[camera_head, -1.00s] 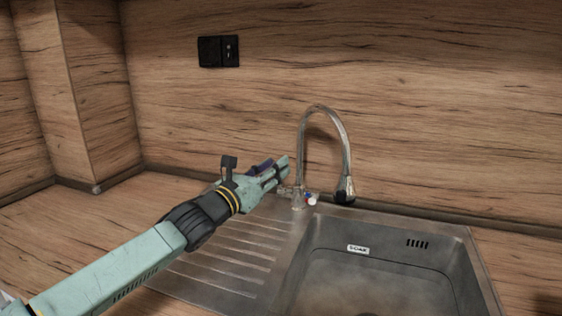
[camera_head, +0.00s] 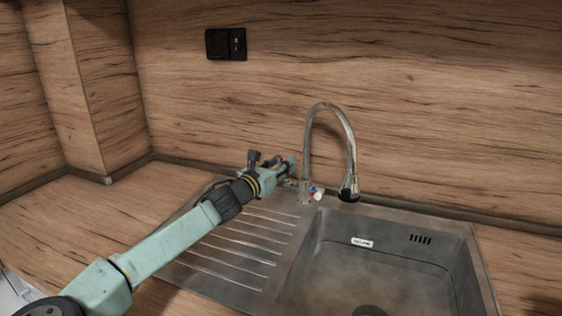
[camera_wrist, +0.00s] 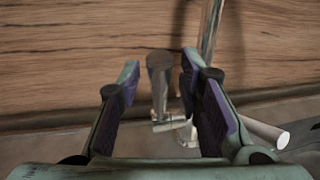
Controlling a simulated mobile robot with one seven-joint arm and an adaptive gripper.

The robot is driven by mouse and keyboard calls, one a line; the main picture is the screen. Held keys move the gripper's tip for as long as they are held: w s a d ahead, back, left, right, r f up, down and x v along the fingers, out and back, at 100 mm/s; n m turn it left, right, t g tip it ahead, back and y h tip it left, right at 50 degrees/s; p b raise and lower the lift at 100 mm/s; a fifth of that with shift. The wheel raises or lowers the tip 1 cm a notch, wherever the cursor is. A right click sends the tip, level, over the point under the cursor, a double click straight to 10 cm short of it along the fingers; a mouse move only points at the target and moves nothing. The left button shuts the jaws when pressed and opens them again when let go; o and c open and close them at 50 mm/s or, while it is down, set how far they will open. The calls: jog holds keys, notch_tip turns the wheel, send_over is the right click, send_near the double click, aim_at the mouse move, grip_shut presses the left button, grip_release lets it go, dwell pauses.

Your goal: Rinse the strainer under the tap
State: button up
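The tap (camera_head: 351,150) is a chrome gooseneck at the back of the steel sink, its dark-tipped spout hanging over the basin's rear edge. My gripper (camera_head: 291,166) is just left of the tap's base. In the wrist view my gripper (camera_wrist: 160,72) is open, its purple-padded fingers apart. A grey upright tap handle (camera_wrist: 160,85) appears between them, with no clear contact. The tap's pipe (camera_wrist: 211,28) rises behind the right finger. I see no strainer that I can make out; a dark round shape (camera_head: 369,311) at the basin's bottom is cut off by the frame.
The sink basin (camera_head: 385,270) has a small label and overflow slots on its back wall. A ribbed drainboard (camera_head: 235,252) lies under my arm. The wooden counter (camera_head: 80,220) at left is clear.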

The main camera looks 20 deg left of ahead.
grip_shut()
dwell(0.5)
dwell(0.4)
